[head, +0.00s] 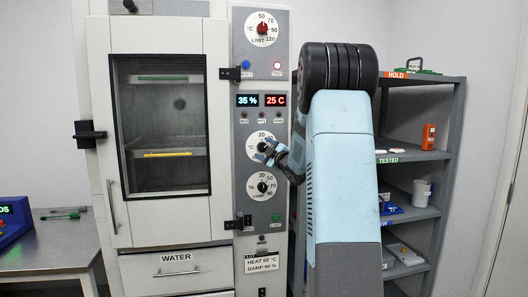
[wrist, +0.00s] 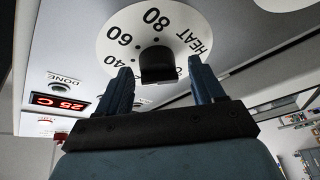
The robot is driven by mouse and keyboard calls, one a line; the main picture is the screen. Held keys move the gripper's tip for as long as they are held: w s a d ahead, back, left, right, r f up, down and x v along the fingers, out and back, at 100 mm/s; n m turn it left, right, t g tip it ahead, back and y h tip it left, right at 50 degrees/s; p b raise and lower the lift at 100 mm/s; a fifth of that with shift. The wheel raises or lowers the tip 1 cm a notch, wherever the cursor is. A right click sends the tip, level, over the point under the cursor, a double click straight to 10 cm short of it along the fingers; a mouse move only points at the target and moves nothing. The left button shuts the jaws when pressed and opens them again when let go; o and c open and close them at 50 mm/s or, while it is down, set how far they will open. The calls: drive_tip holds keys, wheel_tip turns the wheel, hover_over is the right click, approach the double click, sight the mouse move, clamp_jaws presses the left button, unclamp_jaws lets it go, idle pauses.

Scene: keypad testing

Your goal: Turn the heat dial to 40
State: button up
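The heat dial is a white disc with a black knob on the oven's grey panel. In the wrist view the disc (wrist: 125,25) shows 40, 60, 80 and HEAT, with the black knob (wrist: 157,66) below them. In the head view my gripper partly covers the dial (head: 253,140). My gripper (head: 264,153) is open, its blue fingers spread to the left and right of the knob in the wrist view (wrist: 160,70). A gap shows between each finger and the knob; whether the tips reach its depth is unclear. The knob's pointer mark cannot be made out.
The red display (head: 276,100) reads 25 C, beside a 35 % display (head: 247,100). The LIMIT dial (head: 262,29) is above and the DAMP dial (head: 262,186) just below. The oven door (head: 218,110) is shut. A shelf rack (head: 450,130) stands at right.

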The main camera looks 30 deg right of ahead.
drive_tip(key=shift+s, duration=0.15)
drive_tip(key=s+d+f, duration=0.1)
drive_tip(key=s+f, duration=0.1)
drive_tip(key=s, duration=1.1)
drive_tip(key=shift+d+f, duration=0.15)
drive_tip(key=shift+f, duration=0.1)
drive_tip(key=shift+s, duration=0.1)
drive_tip(key=s+a+r+m+g+h, duration=0.3)
drive_tip(key=s+a+m+g+h, duration=0.4)
drive_tip(key=a, duration=0.3)
drive_tip(key=s+a+f+m+g+y, duration=0.2)
drive_tip(key=s+a, duration=0.6)
drive_tip(key=s, duration=0.4)
drive_tip(key=s+a+f+m+g+y, duration=0.3)
drive_tip(key=s+a+f+g, duration=0.2)
drive_tip(key=s+a, duration=0.3)
drive_tip(key=s, duration=0.4)
drive_tip(key=shift+s+a+m, duration=0.3)
